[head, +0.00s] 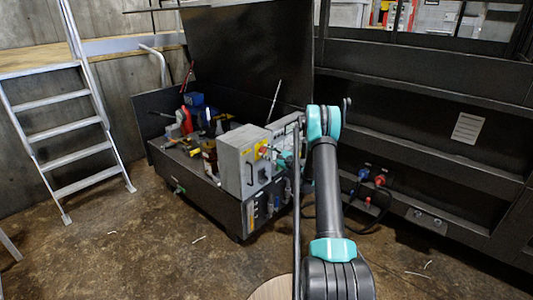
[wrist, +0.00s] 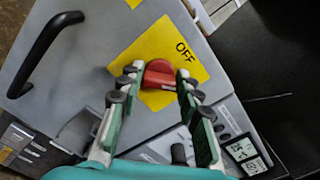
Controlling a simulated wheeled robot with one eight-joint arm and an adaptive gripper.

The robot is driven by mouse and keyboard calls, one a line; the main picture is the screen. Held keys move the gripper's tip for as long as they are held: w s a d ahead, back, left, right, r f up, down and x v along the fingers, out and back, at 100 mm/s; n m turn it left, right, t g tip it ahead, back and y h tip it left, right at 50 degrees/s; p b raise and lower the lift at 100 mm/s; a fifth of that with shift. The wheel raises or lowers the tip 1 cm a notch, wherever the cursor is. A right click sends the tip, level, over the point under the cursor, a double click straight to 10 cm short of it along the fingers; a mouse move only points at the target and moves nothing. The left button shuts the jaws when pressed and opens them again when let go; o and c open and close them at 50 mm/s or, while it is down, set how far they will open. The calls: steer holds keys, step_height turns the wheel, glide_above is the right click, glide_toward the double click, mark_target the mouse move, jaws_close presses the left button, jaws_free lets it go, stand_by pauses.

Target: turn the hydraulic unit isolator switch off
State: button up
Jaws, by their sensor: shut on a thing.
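The isolator switch is a red knob (wrist: 160,75) on a yellow plate (wrist: 185,70) marked OFF, on the face of a grey box. In the wrist view my gripper (wrist: 158,83) has one finger on each side of the knob, closed on it. The knob's handle lies roughly crosswise between the fingertips, and the OFF lettering sits just above and right of it. In the head view the grey box (head: 237,163) stands on the front corner of the hydraulic unit (head: 205,192). My gripper is small and partly hidden there.
A black handle (wrist: 40,50) is left of the knob on the box, and small displays (wrist: 248,155) are at lower right. The unit's raised black lid (head: 245,50) stands behind. A dark compactor wall (head: 430,120) is on the right. A ladder (head: 70,110) stands left, with open floor before it.

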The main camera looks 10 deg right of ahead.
steer(key=n, duration=0.5)
steer(key=shift+f+n, duration=0.15)
steer(key=shift+n, duration=0.15)
steer(key=shift+s+a+f+n, duration=0.1)
steer(key=shift+n, duration=2.2)
steer(key=o, duration=1.2)
steer(key=shift+c, duration=0.2)
steer(key=v, duration=1.2)
